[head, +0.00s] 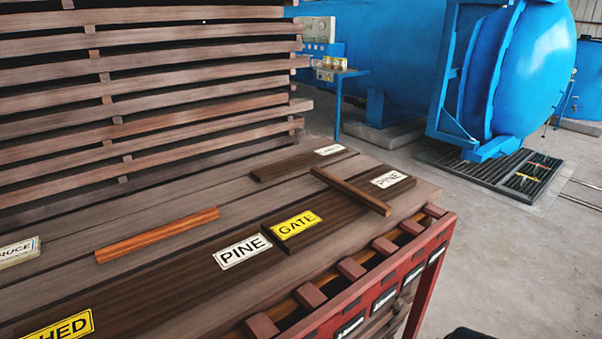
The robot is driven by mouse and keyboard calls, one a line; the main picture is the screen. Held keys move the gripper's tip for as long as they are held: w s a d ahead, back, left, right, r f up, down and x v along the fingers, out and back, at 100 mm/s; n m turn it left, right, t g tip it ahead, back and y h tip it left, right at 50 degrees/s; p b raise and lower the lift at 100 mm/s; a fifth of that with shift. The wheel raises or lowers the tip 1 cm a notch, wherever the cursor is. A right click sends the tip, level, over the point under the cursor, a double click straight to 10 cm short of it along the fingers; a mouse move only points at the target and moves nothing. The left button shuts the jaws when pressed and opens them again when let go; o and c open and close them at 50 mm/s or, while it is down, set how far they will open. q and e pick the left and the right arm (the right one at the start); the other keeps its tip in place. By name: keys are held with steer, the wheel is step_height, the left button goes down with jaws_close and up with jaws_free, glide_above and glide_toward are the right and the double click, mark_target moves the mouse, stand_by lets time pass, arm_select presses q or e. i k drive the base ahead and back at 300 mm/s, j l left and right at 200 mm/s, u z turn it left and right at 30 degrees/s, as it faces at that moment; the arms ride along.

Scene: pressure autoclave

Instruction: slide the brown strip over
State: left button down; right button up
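A brown strip (350,190) lies aslant across a dark board (345,208) near the right end of the timber stack. One end rests towards the stack's back and the other points to the front right. A second, more orange-brown strip (157,235) lies flat further left on the planks. Neither of my grippers shows in the head view.
A yellow label (62,327) is at the bottom left. A red rack (434,276) with slots borders the stack's front. Stacked planks (140,95) rise behind. A blue autoclave (515,75) stands beyond open floor.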

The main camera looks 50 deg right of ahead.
mark_target(367, 201)
steer(key=z, duration=1.75)
steer(key=i+l+z, duration=0.15)
steer(key=z, duration=0.25)
steer(key=i+l+z, duration=0.2)
steer(key=z, duration=0.15)
steer(key=l, duration=0.05)
